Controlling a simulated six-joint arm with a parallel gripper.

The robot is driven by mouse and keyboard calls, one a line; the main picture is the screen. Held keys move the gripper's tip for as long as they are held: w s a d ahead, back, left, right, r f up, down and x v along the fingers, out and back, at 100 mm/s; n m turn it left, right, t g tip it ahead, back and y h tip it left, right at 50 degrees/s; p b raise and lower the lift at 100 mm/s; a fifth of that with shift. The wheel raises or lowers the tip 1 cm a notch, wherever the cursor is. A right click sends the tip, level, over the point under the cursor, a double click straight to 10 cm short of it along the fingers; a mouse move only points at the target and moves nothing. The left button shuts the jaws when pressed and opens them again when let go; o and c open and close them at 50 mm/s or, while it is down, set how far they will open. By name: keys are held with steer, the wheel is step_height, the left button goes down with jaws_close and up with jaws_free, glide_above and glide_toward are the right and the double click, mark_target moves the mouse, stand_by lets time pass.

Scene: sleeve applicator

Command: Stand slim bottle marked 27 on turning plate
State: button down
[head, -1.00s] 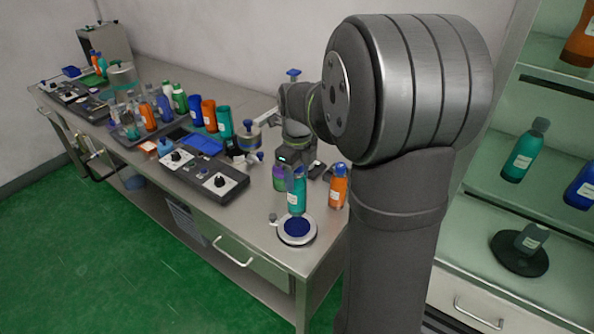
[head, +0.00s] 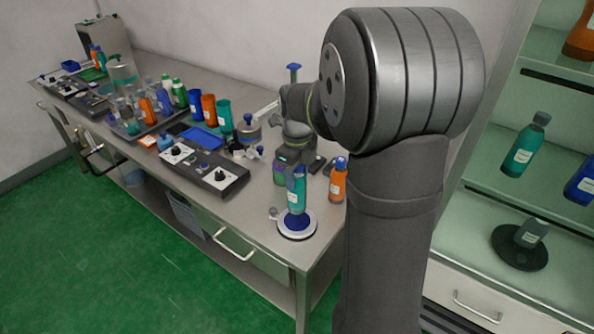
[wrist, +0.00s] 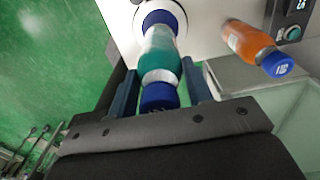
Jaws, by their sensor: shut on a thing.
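A slim teal bottle (head: 298,194) with a white label stands roughly upright in my gripper, just over or on the turning plate. It also shows in the wrist view (wrist: 160,57), with its blue cap (wrist: 159,96) towards me. I cannot read a number 27 on it. The turning plate (head: 311,228) is a pale ring with a dark blue centre at the bench's front corner. I cannot tell whether the bottle's base touches it. My gripper (wrist: 158,90) is shut on the bottle, one finger on each side.
An orange bottle (head: 338,182) with a blue cap stands close to the right of the plate; it also shows in the wrist view (wrist: 249,41). A dark control box (head: 207,173) with knobs lies to the left. Several bottles and cups crowd the bench further back.

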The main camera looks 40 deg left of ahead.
mark_target(297, 189)
steer(key=shift+f, duration=2.7)
steer(key=shift+c, duration=0.8)
jaws_free()
steer(key=shift+r, duration=0.1)
steer(key=shift+r, duration=4.4)
steer(key=shift+f, duration=3.7)
